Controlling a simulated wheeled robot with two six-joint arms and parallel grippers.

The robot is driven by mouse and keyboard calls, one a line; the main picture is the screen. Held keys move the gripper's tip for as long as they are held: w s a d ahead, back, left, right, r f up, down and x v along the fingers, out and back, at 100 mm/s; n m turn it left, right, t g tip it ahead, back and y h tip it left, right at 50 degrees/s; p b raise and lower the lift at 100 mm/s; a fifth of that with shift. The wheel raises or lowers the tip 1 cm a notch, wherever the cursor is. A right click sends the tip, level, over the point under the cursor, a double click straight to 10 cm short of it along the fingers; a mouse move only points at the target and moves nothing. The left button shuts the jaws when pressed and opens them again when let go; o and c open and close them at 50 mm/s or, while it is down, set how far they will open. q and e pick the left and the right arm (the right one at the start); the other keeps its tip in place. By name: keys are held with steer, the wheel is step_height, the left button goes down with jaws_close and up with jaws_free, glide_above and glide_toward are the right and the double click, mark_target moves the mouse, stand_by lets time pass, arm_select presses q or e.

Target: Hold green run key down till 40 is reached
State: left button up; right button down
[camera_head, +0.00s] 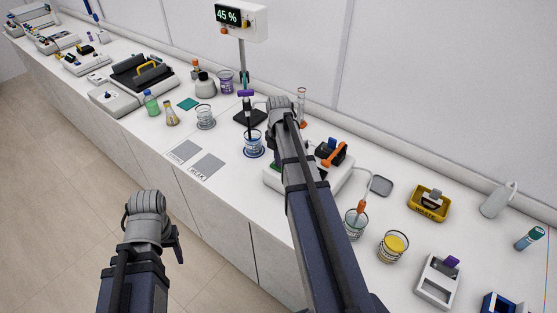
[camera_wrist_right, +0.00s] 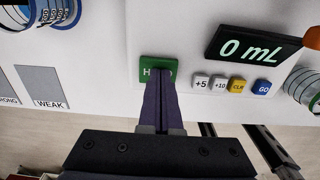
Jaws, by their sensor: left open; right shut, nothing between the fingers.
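The green key (camera_wrist_right: 158,66), with a partly covered label starting with "H", is on a white panel (camera_wrist_right: 165,30) in the right wrist view. My right gripper (camera_wrist_right: 161,92) is shut and empty. Its fingertips overlap the lower part of the green key; I cannot tell whether they press it down. The dark display (camera_wrist_right: 252,47) on the same panel reads 0 mL. My left gripper (camera_head: 152,235) is open and empty, off the bench's front edge.
Keys marked +5 (camera_wrist_right: 201,83), +10 (camera_wrist_right: 220,85), CLR (camera_wrist_right: 238,86) and GO (camera_wrist_right: 263,88) sit right of the green key. A blue-marked beaker (camera_head: 254,146) and grey WEAK pad (camera_head: 207,167) lie left of the device. A raised display (camera_head: 228,15) reads 45 %.

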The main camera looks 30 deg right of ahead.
steer(key=shift+f+b, duration=0.4)
steer(key=shift+f, duration=0.2)
steer(key=shift+s+a, duration=0.2)
steer(key=shift+s, duration=0.1)
steer(key=shift+s+a+r, duration=0.1)
steer(key=shift+s+r, duration=0.05)
steer(key=shift+s, duration=0.05)
arm_select(q)
steer(key=shift+s+a+f+b, duration=0.2)
steer(key=shift+s+f+b, duration=0.15)
steer(key=shift+f, duration=0.55)
arm_select(e)
steer(key=shift+a+f, duration=0.1)
steer(key=shift+f, duration=0.15)
stand_by(1.3)
